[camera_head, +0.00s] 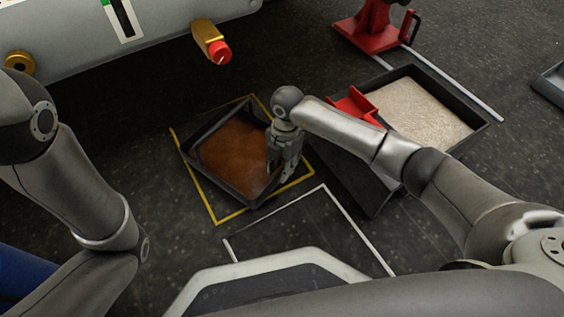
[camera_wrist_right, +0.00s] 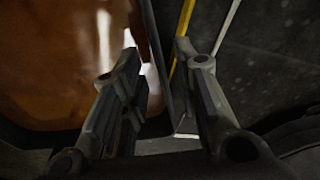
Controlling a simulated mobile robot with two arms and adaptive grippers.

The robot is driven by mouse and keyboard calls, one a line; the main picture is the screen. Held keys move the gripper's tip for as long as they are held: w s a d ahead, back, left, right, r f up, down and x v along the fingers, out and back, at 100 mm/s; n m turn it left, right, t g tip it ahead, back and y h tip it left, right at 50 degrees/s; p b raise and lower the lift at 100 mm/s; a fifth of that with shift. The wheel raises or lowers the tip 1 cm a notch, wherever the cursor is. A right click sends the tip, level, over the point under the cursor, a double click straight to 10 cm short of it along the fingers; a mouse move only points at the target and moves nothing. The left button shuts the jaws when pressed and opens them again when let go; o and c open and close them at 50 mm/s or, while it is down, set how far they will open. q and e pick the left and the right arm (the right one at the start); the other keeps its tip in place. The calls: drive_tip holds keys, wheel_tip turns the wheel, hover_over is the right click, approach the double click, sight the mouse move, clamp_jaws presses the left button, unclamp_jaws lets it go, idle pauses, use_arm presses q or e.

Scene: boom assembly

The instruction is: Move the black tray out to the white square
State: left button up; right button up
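The black tray (camera_head: 216,182), holding brown, shiny contents, sits at an angle inside a yellow floor outline (camera_head: 203,190). The white square (camera_head: 302,228) is an outlined patch of dark floor nearer to me; its near side is hidden by my own body. My right gripper (camera_head: 279,174) points down at the tray's right wall. In the right wrist view, the open gripper (camera_wrist_right: 157,54) has its fingers on either side of the tray wall (camera_wrist_right: 160,65), with gaps showing. My left arm shows at the left, but its gripper is out of view.
A second dark tray (camera_head: 478,132) with pale granular contents stands to the right, with a red part (camera_head: 355,106) and a dark ramp beside it. A red stand (camera_head: 368,32) is behind. A grey machine (camera_head: 110,35) with a red-tipped brass valve (camera_head: 212,42) overhangs the back left. The white square looks clear.

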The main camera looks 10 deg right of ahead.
wheel_tip(320, 180, down, 2)
drive_tip(key=shift+a+f+b, duration=0.1)
drive_tip(key=shift+f+b, duration=0.05)
drive_tip(key=shift+b, duration=0.4)
clamp_jaws()
